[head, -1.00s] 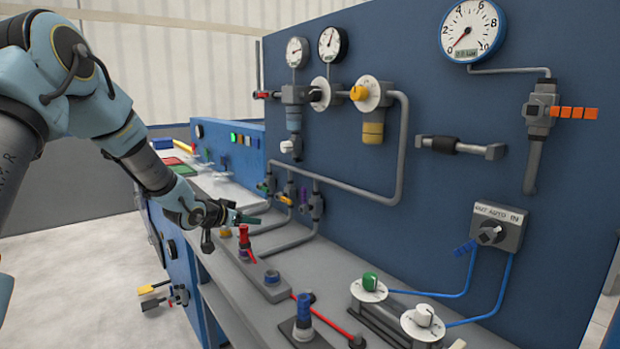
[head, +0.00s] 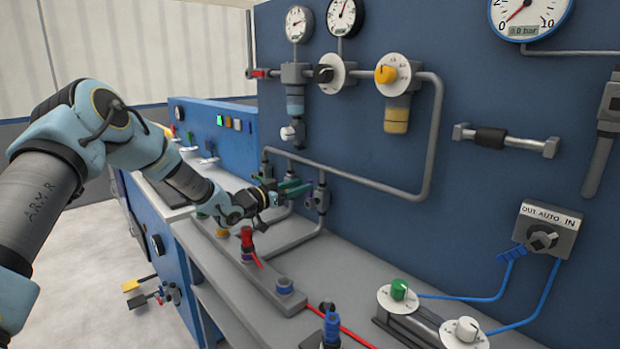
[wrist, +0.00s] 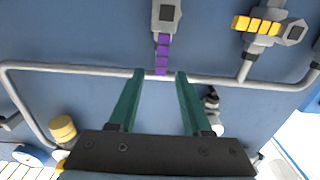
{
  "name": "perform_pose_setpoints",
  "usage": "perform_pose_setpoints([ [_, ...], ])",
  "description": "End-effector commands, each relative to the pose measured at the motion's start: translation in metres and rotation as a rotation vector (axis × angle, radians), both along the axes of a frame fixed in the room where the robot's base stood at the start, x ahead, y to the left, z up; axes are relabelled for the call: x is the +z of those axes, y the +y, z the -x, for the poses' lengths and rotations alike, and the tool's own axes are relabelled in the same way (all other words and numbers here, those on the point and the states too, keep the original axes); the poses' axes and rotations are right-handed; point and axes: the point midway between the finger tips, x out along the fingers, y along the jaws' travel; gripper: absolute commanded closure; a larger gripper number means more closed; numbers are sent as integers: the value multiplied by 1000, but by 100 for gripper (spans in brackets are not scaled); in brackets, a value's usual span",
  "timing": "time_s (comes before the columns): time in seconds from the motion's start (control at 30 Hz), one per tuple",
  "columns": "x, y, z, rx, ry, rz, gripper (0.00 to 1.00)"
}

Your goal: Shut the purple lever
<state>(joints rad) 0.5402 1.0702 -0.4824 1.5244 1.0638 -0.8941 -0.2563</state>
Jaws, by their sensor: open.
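The purple lever (wrist: 162,52) shows in the wrist view as a ribbed strip. It runs from its grey valve (wrist: 168,14) toward the long grey pipe, in line with the valve body. My gripper (wrist: 160,72) is open, with its two green fingers apart on either side of the lever's free end as seen in that view. I cannot tell whether they touch it or how deep they reach. In the head view my gripper (head: 298,188) is beside the valve (head: 321,199) on the blue panel, and the purple lever is hidden or too small to make out.
A valve with a yellow lever (wrist: 256,25) is to the right in the wrist view. The long grey pipe (wrist: 100,70) crosses the panel.

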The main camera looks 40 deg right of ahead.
Motion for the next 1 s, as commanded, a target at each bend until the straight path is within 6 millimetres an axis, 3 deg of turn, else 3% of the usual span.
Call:
perform_pose_setpoints([
  [0.5, 2, -66, 4, -1, -1, 0, 51],
  [0.9, 0, -74, 4, 0, 0, 0, 51],
  [1.0, 0, -74, 4, 0, 0, 0, 61],
])
